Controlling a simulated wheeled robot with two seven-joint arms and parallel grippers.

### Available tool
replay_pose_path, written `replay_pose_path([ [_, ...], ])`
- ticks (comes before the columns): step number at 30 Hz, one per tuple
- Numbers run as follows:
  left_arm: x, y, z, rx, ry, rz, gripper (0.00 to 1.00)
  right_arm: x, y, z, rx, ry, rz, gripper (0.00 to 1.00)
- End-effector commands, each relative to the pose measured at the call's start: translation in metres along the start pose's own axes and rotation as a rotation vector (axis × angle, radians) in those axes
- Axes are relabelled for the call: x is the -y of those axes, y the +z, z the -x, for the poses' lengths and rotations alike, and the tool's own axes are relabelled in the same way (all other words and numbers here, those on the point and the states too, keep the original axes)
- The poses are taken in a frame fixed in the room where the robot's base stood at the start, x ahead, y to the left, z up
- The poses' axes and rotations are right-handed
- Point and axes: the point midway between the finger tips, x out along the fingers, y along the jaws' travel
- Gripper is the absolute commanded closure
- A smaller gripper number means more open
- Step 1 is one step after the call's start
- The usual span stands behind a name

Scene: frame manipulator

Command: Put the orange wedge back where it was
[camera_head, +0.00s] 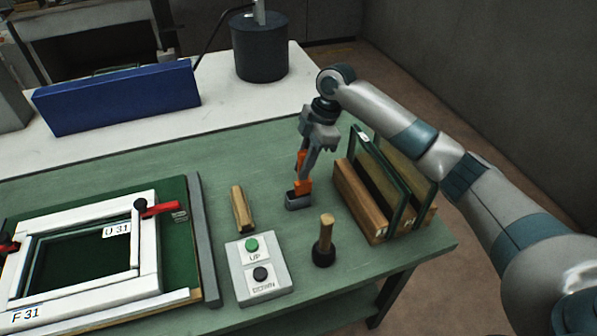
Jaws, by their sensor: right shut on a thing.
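My right gripper (306,176) reaches down over the green table and is shut on the orange wedge (302,187). Orange shows between and beside its fingers, and the fingers hide part of the wedge. The wedge's lower end is at a small grey holder (298,203) with a dark top. I cannot tell whether the wedge is inside the holder or just above it. My left gripper is not in view.
Close right of the gripper, a wooden rack (360,203) holds upright glass panes. In front are a mallet (325,240) and a button box (258,272). A wooden block (242,209) lies left. A white frame (85,292) lies on a green board.

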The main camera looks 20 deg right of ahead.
Motion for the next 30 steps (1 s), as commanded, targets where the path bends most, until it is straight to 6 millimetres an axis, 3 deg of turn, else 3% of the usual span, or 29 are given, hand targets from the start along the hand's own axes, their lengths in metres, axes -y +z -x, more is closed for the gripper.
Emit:
replay_pose_path([
  [6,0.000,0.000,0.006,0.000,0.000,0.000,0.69,-0.011,-0.007,-0.011,0.001,0.001,-0.001,1.00],
  [17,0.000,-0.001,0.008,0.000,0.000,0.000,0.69,-0.011,-0.007,-0.014,0.001,0.000,-0.001,1.00],
  [30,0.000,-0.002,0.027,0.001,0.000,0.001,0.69,-0.011,0.005,-0.050,0.001,0.000,-0.001,1.00],
])
